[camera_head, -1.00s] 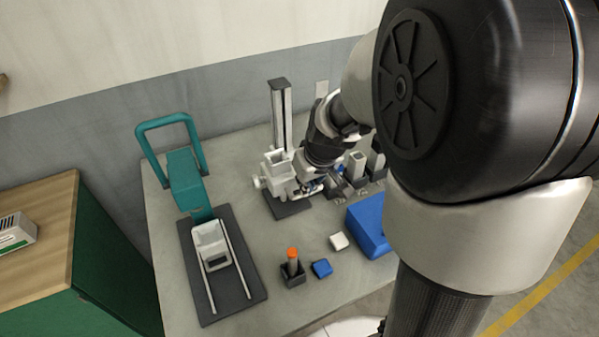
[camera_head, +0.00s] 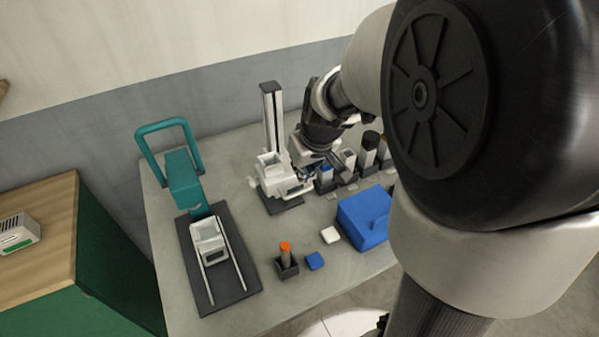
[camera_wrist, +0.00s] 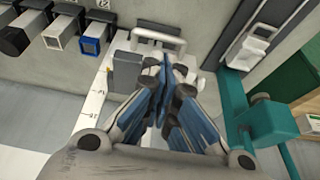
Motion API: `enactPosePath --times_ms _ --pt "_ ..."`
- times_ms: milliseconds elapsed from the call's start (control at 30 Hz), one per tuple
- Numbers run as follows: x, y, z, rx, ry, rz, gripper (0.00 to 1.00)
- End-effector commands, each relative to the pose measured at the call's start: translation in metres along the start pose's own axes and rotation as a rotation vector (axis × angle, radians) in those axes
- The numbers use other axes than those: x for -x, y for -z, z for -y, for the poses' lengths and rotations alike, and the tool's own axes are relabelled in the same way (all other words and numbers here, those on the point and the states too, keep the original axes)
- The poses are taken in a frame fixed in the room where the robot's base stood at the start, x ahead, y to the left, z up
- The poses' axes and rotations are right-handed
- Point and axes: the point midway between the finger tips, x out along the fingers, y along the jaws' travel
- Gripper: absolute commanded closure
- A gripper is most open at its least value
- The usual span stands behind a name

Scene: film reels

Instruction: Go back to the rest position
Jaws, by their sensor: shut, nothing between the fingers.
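My gripper (camera_wrist: 170,78) is shut and empty. Its blue-faced fingers meet in the middle of the wrist view, above a white machine (camera_wrist: 150,45). In the head view my gripper (camera_head: 318,168) is beside the right side of that white machine (camera_head: 272,172), which has a tall upright column. Part of the gripper is hard to make out there. I cannot tell whether it touches the machine.
Several dark holders with blocks (camera_head: 348,162) stand right of the machine, near a blue box (camera_head: 364,220). A teal-handled device (camera_head: 184,182) is at left.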

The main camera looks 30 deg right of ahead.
Motion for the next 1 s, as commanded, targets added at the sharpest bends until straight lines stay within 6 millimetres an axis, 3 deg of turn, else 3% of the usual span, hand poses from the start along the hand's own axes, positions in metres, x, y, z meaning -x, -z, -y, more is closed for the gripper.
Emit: enactPosePath --times_ms 33,200,400,567,800,1000 --pt "0.015 0.002 0.0 0.0 -0.002 -0.003 1.0" --pt "0.045 0.001 -0.001 -0.002 -0.001 -0.002 1.0" --pt "0.063 -0.001 0.001 -0.001 0.0 0.0 1.0" --pt "0.086 -0.015 0.023 0.01 0.004 -0.009 1.0" --pt "0.138 -0.083 0.079 0.018 0.008 -0.025 1.0" --pt "0.156 -0.136 0.097 0.006 0.002 -0.035 1.0"
